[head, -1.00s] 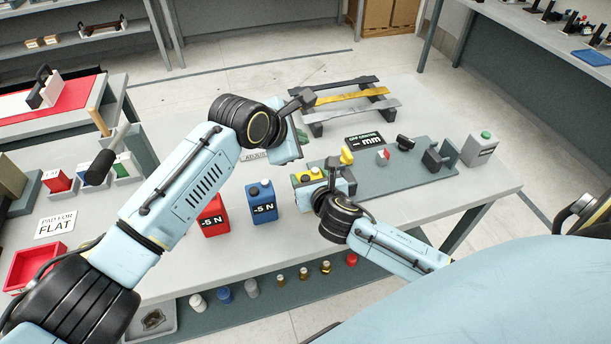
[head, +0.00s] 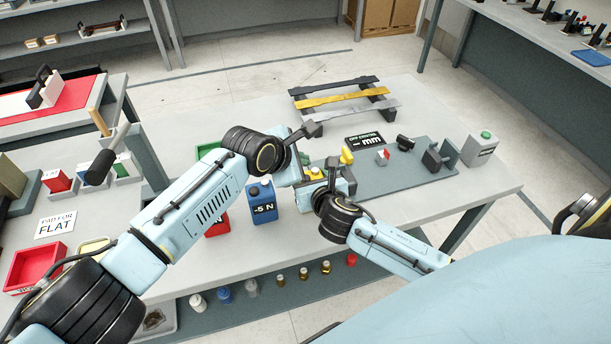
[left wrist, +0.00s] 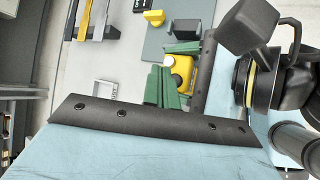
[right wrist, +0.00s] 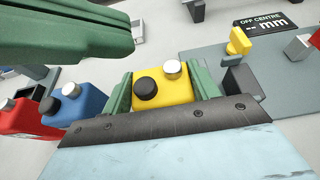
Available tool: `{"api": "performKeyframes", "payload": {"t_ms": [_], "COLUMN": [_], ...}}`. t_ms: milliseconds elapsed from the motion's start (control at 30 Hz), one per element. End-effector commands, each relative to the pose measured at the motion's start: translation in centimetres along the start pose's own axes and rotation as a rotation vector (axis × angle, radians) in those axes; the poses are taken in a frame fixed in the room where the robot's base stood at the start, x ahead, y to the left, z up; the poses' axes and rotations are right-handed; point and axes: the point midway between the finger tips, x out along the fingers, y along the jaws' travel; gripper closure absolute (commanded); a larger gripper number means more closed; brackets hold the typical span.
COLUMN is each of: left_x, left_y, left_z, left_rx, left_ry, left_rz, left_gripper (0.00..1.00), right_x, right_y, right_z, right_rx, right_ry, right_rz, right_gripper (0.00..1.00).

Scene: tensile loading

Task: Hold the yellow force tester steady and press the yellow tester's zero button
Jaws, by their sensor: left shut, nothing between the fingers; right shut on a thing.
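The yellow force tester (right wrist: 162,90) stands between the green fingers of my right gripper (right wrist: 160,95), which is shut on it. A black knob (right wrist: 145,88) and a silver-white knob (right wrist: 172,68) sit on its top; which is the zero button I cannot tell. In the head view the tester (head: 313,173) is partly hidden by my grippers. My left gripper (left wrist: 165,80) is shut and empty, its green fingers close beside the tester (left wrist: 186,72) in the left wrist view. Its fingers also loom at the upper left of the right wrist view; contact is not clear.
A grey plate (head: 400,178) with a yellow piece (head: 346,155) lies to the right. A rack of bars (head: 345,98) is behind.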

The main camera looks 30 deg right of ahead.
Motion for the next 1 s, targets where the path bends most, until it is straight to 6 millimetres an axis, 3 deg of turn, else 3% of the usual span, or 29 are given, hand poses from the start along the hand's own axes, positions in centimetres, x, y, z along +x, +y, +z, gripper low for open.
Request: {"api": "performKeyframes", "payload": {"t_ms": [300, 1000], "left_x": [1.6, 1.7], "left_y": [-1.2, -1.2], "left_z": [-1.0, -1.1], "left_rx": [-0.001, 0.000], "left_ry": [-0.003, -0.002], "left_rz": [0.000, 0.000], "left_gripper": [1.00, 1.00], "right_x": [0.0, 0.0], "right_y": [0.0, 0.0], "right_z": [0.0, 0.0], "right_rx": [0.000, 0.000], "right_ry": [0.000, 0.000], "right_rz": [0.000, 0.000], "right_gripper": [0.72, 0.72]}}
